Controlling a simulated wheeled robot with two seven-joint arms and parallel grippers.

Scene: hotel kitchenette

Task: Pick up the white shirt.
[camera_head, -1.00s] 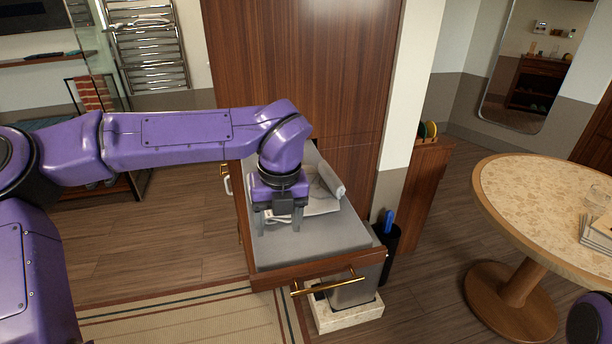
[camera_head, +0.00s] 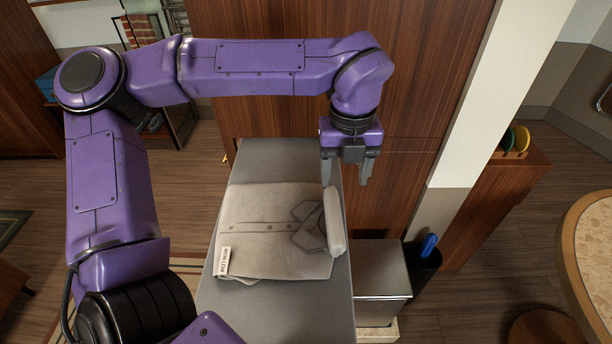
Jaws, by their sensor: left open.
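My left gripper (camera_head: 347,180) is open and empty, fingers pointing down, above the far right of the drawer beyond the collar and rolled item. It looks apart from the shirt. My right gripper is not in view.
A round table (camera_head: 590,250) is at the right edge.

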